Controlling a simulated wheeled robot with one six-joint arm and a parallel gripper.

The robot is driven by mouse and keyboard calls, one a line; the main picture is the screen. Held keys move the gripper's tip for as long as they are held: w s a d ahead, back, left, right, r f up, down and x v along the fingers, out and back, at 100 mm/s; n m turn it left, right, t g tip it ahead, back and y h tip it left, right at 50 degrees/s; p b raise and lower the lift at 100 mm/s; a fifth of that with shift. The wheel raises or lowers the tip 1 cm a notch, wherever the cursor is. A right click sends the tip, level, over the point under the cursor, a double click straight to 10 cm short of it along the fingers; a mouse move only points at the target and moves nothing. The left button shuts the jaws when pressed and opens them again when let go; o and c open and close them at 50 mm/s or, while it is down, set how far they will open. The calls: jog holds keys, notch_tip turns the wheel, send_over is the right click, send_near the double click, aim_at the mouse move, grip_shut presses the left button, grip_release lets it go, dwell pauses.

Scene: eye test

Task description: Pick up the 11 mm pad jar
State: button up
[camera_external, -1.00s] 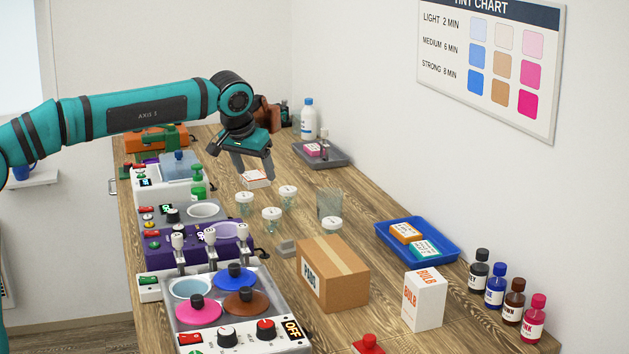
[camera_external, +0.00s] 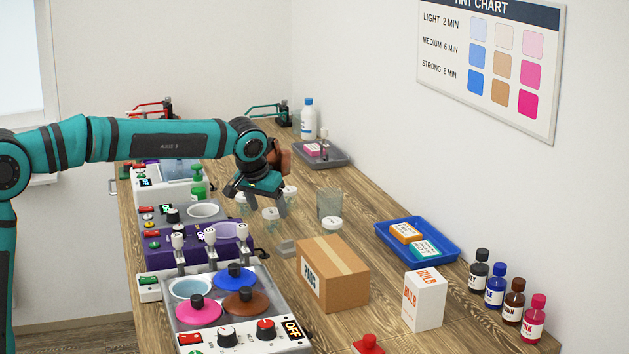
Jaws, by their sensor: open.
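Several small clear jars with white lids stand on the wooden bench. One jar (camera_external: 271,215) is just below my gripper, one (camera_external: 241,204) is to its left and one (camera_external: 291,191) is behind to the right, both partly covered by the gripper. Another white lid (camera_external: 332,223) shows behind the cardboard box. The lid markings are too small to read, so I cannot tell which is the 11 mm pad jar. My gripper (camera_external: 267,209) is open, fingers pointing down, above or among the jars; its exact height is unclear. I see nothing held.
A clear glass beaker (camera_external: 330,203) stands right of the jars. The heated pot unit (camera_external: 250,322) and machines (camera_external: 165,245) line the left.

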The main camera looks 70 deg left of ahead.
aim_at(270, 212)
jog(key=x, duration=0.4)
jog(key=shift+w+d+f, duration=0.1)
jog(key=shift+d+f, duration=0.05)
jog(key=shift+f, duration=0.3)
jog(key=c, duration=1.1)
jog(key=shift+o, duration=0.2)
jog(key=shift+r, duration=0.15)
